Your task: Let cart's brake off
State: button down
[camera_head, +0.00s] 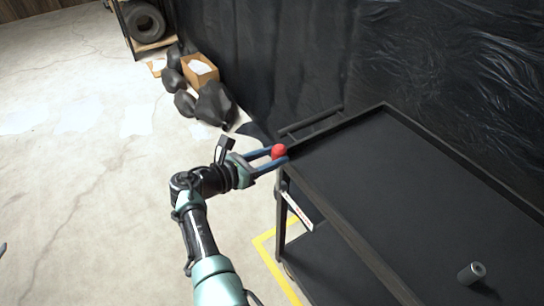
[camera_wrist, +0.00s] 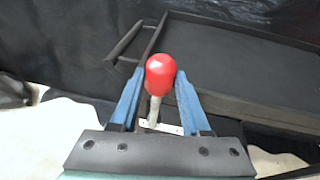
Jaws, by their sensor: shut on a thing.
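The black cart (camera_head: 385,165) stands at the right, with a raised rim around its top and a lower shelf. A red ball-shaped knob (camera_head: 279,151) is at the cart's near left corner. In the wrist view the red knob (camera_wrist: 160,74) tops a pale lever (camera_wrist: 154,108) that leads down to a light plate. My gripper (camera_head: 272,158) reaches it from the left. Its two blue fingers are shut on the knob, one on each side, as the wrist view also shows. The lever's lower end is partly hidden.
A grey cylinder (camera_head: 472,273) is on the cart at the lower right. A push bar (camera_head: 311,122) is at the cart's far left end. Black bags (camera_head: 213,103), a cardboard box (camera_head: 200,70) and a tyre shelf (camera_head: 146,25) stand at the back.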

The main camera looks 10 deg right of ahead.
jog(key=shift+c, duration=1.8)
grip_release()
jog(key=shift+a, duration=0.1)
jog(key=p+v, duration=0.2)
jog(key=v, duration=1.1)
